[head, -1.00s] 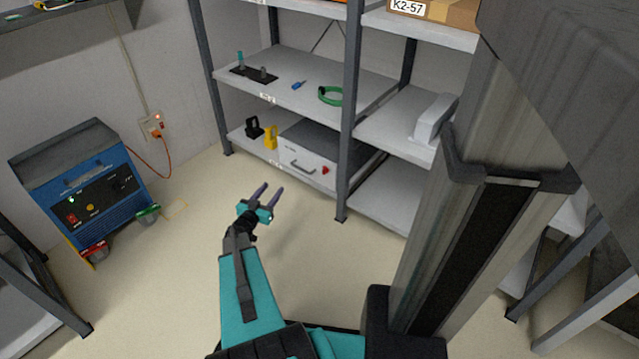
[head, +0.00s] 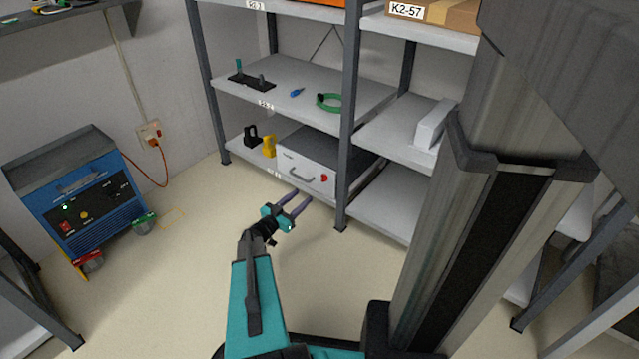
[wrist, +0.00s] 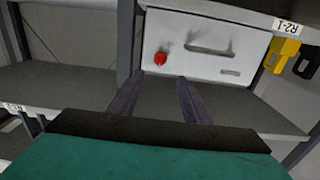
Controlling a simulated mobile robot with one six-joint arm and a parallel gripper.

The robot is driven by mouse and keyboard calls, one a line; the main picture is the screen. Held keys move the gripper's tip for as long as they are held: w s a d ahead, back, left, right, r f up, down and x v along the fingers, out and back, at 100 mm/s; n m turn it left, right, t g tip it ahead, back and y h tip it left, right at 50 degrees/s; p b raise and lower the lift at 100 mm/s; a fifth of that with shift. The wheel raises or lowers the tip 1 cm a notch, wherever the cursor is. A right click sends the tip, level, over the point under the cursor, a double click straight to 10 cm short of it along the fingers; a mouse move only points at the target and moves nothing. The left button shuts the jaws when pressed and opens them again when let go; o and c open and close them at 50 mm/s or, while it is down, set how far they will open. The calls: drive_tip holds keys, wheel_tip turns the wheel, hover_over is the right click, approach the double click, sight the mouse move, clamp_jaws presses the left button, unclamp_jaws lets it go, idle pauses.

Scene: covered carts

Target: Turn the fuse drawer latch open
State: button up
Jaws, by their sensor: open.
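The fuse drawer (head: 306,172) is a white-fronted box with a grey handle, standing on the lowest shelf. The red latch (head: 324,178) is on its front, right of the handle in the head view. In the wrist view, which appears upside down, the latch (wrist: 160,59) is left of the handle (wrist: 209,47). My gripper (head: 302,198) is open and empty, with its two dark fingers pointing at the drawer front. In the wrist view the fingertips (wrist: 162,76) show just below the latch and drawer front. They appear apart from both; the exact gap cannot be told.
A black item (head: 251,136) and a yellow item (head: 269,146) stand beside the drawer. A shelf post (head: 347,130) rises to its right. The middle shelf (head: 300,78) is above it. A blue machine (head: 85,195) stands at left. The floor before the shelves is clear.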

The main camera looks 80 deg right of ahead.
sight(324, 178)
drive_tip(key=b+x, duration=0.4)
drive_tip(key=x, duration=0.8)
drive_tip(key=shift+d, duration=0.25)
drive_tip(key=shift+s, duration=0.1)
drive_tip(key=c, duration=1)
